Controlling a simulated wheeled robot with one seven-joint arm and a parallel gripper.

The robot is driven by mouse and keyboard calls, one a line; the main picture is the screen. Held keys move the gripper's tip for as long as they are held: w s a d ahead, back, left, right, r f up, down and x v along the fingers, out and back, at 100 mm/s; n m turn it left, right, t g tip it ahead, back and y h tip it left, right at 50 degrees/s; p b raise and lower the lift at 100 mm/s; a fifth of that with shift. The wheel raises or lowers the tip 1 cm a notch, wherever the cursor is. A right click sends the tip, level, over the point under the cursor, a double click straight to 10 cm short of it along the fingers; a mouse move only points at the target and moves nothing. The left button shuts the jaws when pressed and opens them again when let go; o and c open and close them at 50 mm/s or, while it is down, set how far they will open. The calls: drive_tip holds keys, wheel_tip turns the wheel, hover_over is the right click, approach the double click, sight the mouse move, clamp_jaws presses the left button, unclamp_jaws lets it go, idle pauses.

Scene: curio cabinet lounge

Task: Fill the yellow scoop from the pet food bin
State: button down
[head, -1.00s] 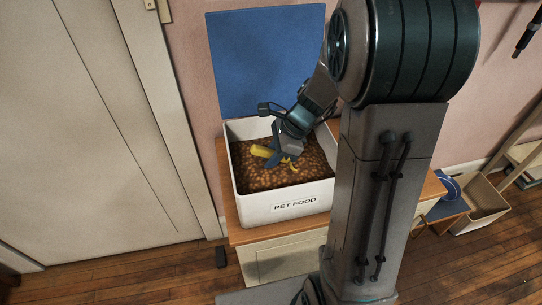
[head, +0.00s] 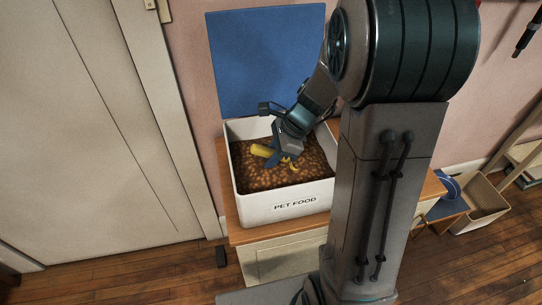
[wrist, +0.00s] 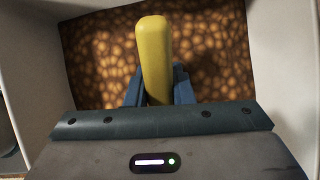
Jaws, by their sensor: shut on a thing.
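The white pet food bin (head: 286,206) stands open on a wooden-topped cabinet, its label facing front. Brown kibble (head: 275,176) fills much of it and also shows in the wrist view (wrist: 214,55). My gripper (head: 275,158) is inside the bin, low over the kibble, shut on the yellow scoop (head: 261,151). In the wrist view the scoop's yellow handle (wrist: 154,50) stands between the two blue fingers (wrist: 156,88). The scoop's bowl is hidden in the wrist view, so I cannot tell how much kibble it holds.
The bin's blue lid (head: 266,62) stands raised behind it. The bin's white walls are close around my gripper. The wooden cabinet top (head: 240,234) shows a narrow bare edge. A blue stool (head: 446,210) and a beige box (head: 484,205) stand on the floor at right.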

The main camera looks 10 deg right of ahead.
wheel_tip(320, 180, up, 13)
drive_tip(key=p, duration=1.2)
idle(0.4)
